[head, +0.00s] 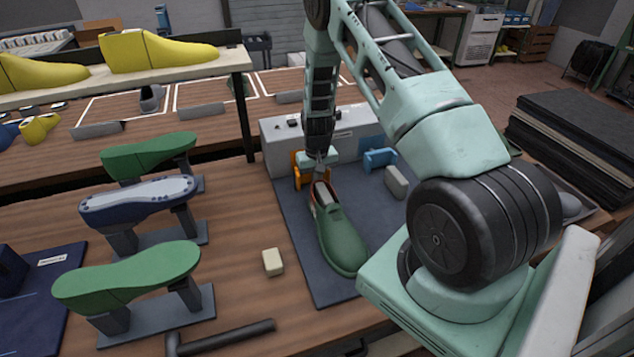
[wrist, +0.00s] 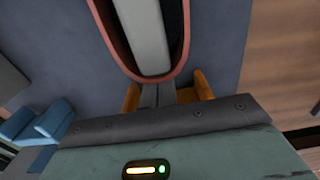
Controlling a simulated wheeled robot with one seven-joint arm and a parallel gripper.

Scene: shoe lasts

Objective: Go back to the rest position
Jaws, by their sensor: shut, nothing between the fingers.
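My gripper (head: 318,178) is above the dark blue mat (head: 298,240) on the bench, at the back end of a green shoe (head: 342,240). The shoe lies on the mat with its toe toward the front and a light grey piece (head: 323,195) in its reddish-rimmed opening. In the wrist view the gripper fingers (wrist: 158,95) are together at the shoe's rim, with nothing seen between them. Orange parts (wrist: 202,85) show on both sides of the fingers. The head view shows an orange part (head: 297,170) beside the gripper too.
A grey box (head: 285,150) stands behind the mat, with a blue clamp-like part (head: 379,158) and a grey block (head: 397,182) to the right. Green lasts (head: 130,277) on stands are at the left. A cream block (head: 272,262) lies on bare wood left of the mat.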

